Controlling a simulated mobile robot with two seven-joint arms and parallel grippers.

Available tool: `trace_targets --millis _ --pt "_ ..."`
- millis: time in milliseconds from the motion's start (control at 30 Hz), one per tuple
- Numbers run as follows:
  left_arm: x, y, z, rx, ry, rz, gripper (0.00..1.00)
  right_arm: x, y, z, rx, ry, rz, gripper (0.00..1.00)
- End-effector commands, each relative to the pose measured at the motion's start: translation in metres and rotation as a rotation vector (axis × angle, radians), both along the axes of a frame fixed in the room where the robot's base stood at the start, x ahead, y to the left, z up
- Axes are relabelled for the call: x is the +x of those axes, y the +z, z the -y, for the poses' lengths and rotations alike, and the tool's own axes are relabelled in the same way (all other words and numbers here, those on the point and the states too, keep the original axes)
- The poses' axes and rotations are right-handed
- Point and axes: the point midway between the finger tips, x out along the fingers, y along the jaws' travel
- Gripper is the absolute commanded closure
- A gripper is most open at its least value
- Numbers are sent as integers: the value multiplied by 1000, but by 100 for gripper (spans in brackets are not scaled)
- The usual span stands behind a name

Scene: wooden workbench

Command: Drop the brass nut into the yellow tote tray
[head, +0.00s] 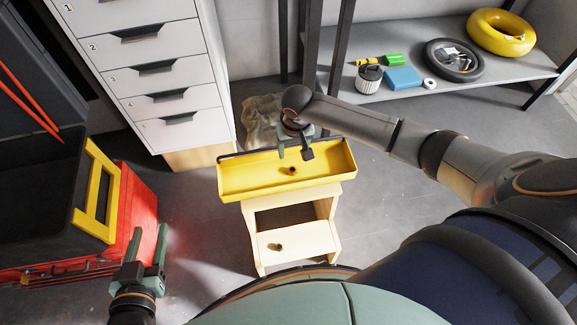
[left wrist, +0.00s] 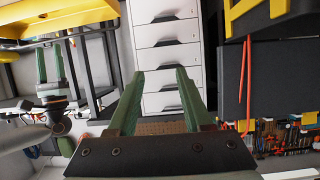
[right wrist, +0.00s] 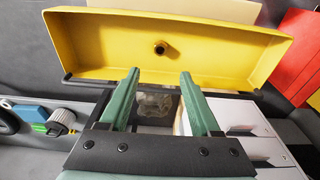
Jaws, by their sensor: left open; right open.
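The yellow tote tray (head: 240,182) rests on top of a small pale wooden step stool. A small brass nut (head: 292,171) lies on the tray floor near the middle; it also shows in the right wrist view (right wrist: 160,47). My right gripper (head: 295,152) is open and empty above the tray, close to the nut but apart from it. In the right wrist view its fingers (right wrist: 158,90) have nothing between them. My left gripper (head: 150,255) is open and empty, low at the left, away from the tray.
A small brassy piece (head: 275,246) lies on the stool's lower step (head: 300,238). A red and black toolbox (head: 125,210) with a yellow handle stands left. A white drawer cabinet (head: 160,75) and a grey shelf (head: 440,100) with several items stand behind.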

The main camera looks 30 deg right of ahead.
Motion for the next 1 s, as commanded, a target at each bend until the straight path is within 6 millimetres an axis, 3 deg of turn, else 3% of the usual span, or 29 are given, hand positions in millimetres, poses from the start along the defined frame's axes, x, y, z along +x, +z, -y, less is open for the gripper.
trace_targets --millis 267,400,700,1000 --pt "-38 -56 2 -1 11 -271 50 -3 31 -1 0 0 1 36" --pt "-59 -70 5 -3 11 -391 50 -7 65 -2 0 0 2 36" --pt "-54 -59 7 -6 8 -374 50 -12 102 -3 0 0 0 36" --pt "-54 -59 7 -7 8 -373 50 -12 105 -3 0 -1 0 36"
